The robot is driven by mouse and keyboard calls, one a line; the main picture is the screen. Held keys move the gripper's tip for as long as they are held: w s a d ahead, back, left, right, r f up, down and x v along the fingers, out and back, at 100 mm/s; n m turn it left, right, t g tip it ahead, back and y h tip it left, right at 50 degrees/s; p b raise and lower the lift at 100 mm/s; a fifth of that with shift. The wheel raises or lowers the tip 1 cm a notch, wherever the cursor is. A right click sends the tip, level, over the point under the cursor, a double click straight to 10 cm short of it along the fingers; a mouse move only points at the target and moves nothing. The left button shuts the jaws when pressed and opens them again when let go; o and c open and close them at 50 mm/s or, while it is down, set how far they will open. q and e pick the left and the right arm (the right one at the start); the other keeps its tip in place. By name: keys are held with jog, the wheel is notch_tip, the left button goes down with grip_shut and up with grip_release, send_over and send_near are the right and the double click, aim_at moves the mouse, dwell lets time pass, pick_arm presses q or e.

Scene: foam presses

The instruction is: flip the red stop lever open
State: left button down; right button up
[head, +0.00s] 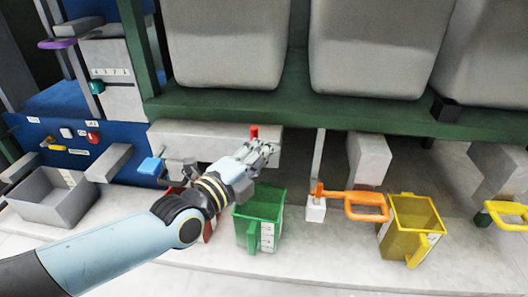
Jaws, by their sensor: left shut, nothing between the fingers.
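A small red upright piece (254,131), which looks like the tip of the red stop lever, shows just above my left gripper's fingers. Its lower part is hidden behind them. My left gripper (264,151) is shut and empty, in front of the grey block under the green beam. Whether its fingertips touch the red piece I cannot tell. Another red part (208,229) shows partly below my left wrist, mostly hidden by the arm. My right gripper is not in view.
A green bin (260,219) stands just below my left gripper. An orange handle (367,206) and a yellow bin (411,228) are to the right. A blue paddle (150,167) is left of my wrist. The green beam (300,108) runs above.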

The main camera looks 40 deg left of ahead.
pick_arm(q)
jog(key=shift+s+a, duration=0.1)
jog(key=shift+a, duration=0.05)
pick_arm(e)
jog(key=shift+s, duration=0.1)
pick_arm(q)
jog(key=shift+r+n, duration=0.1)
jog(key=shift+n, duration=0.2)
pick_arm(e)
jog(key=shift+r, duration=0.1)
